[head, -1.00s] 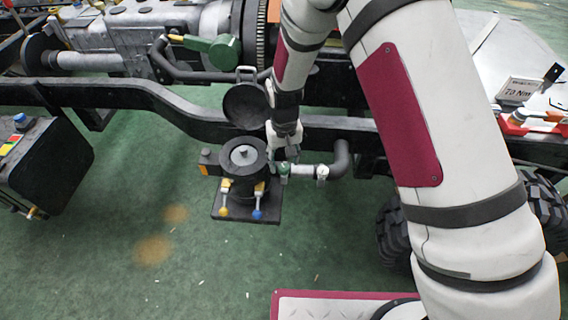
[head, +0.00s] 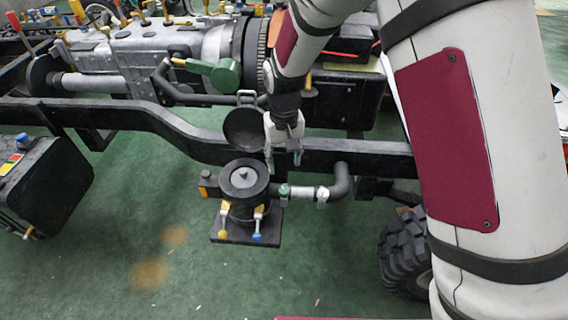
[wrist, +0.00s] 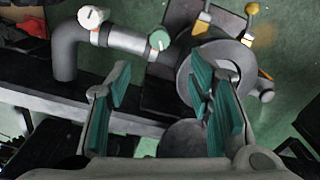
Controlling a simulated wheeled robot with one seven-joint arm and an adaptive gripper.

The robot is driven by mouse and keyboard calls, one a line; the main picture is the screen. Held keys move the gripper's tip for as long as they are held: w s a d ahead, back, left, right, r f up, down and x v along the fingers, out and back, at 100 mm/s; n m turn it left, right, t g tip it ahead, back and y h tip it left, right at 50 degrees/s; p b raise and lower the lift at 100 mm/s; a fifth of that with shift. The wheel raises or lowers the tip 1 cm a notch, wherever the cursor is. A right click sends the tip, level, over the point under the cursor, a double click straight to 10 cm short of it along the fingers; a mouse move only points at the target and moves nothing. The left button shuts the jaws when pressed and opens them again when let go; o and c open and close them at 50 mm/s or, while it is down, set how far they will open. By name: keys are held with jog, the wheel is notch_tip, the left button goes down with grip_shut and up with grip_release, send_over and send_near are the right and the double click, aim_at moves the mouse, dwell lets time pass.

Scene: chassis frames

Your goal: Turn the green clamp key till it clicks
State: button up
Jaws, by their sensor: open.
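The green clamp key (head: 284,191) sits on the pipe joint just right of the round dark housing (head: 243,177). In the wrist view the green key (wrist: 159,40) is a small rounded knob on the pipe, beyond the fingertips and between their lines. A white clamp key (head: 322,195) is farther right along the same pipe; it also shows in the wrist view (wrist: 92,17). My gripper (head: 283,160) points down above the green key and is apart from it. In the wrist view my gripper (wrist: 162,72) is open, its green-padded fingers wide apart with nothing held.
A black chassis rail (head: 345,155) runs behind the gripper. A raised round lid (head: 244,128) stands left of the gripper. Yellow (head: 223,234) and blue (head: 257,237) knobs are on the housing's front. A tyre (head: 405,250) is at right. Green floor lies open in front.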

aim_at(284, 189)
notch_tip(284, 189, down, 12)
jog(key=n+b, duration=0.5)
jog(key=b, duration=1.4)
grip_shut()
